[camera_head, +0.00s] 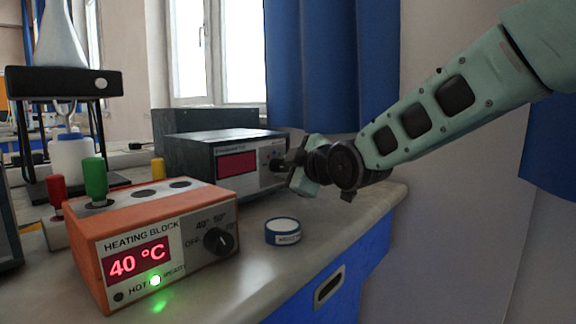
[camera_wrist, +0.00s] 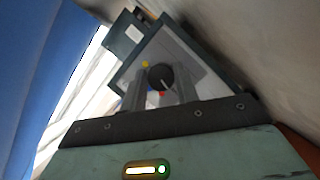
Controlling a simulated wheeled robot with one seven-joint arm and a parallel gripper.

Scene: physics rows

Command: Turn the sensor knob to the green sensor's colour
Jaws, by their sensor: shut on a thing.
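The sensor knob (camera_wrist: 160,76) is a round black dial with a pale pointer line, on the front panel of the grey meter box (camera_head: 213,158). Coloured marks sit around it in the wrist view: yellow at upper left, red and a bluish one below; no green mark can be made out. My gripper (camera_head: 297,165) is at the right of the box's front, its two fingers either side of the knob and shut on it. It also shows in the wrist view (camera_wrist: 161,92). The green sensor (camera_head: 95,180) stands upright in the orange heating block (camera_head: 220,192).
The heating block reads 40 °C, with a lit green lamp and its own black knob (camera_head: 218,241). A red-handled sensor (camera_head: 57,190) and a yellow one (camera_head: 158,169) stand nearby. A small blue-rimmed tub (camera_head: 283,232) sits on the bench below my gripper.

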